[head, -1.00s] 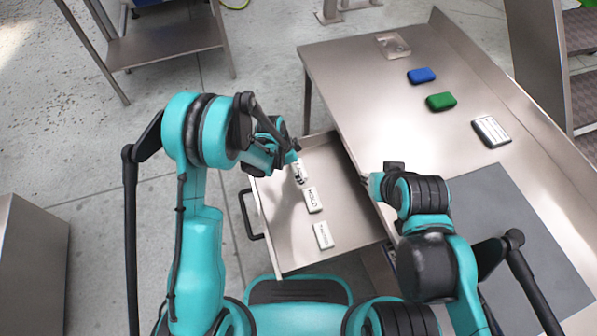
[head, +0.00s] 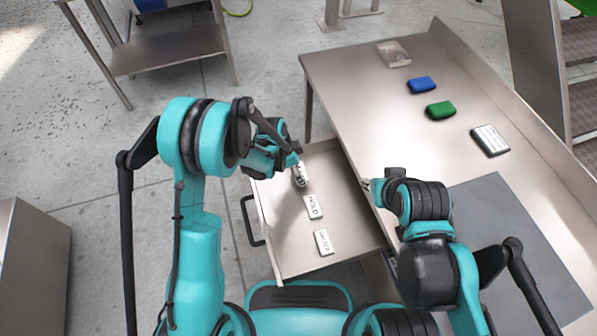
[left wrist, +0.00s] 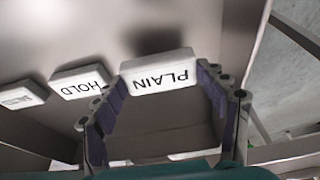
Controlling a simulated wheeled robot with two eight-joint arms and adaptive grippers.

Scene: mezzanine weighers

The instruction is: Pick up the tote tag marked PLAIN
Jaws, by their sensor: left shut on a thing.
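The white tote tag marked PLAIN (left wrist: 158,75) is between the fingers of my left gripper (left wrist: 160,88), which is shut on its two sides. A dark shadow shows apart from the tag, which looks raised off the drawer floor. In the head view the tag (head: 300,178) hangs below my left gripper (head: 298,166), partly covered by it. The HOLD tag (head: 313,207) lies in the open drawer (head: 283,235), and it also shows in the left wrist view (left wrist: 80,82). My right gripper (head: 368,186) is at the table's near edge; its fingers are too small to read.
A third white tag (head: 324,242) lies nearer in the drawer. On the steel table (head: 370,100) are a blue block (head: 422,85), a green block (head: 440,110), a white-topped device (head: 490,140), a clear tray (head: 393,54) and a grey mat (head: 520,240).

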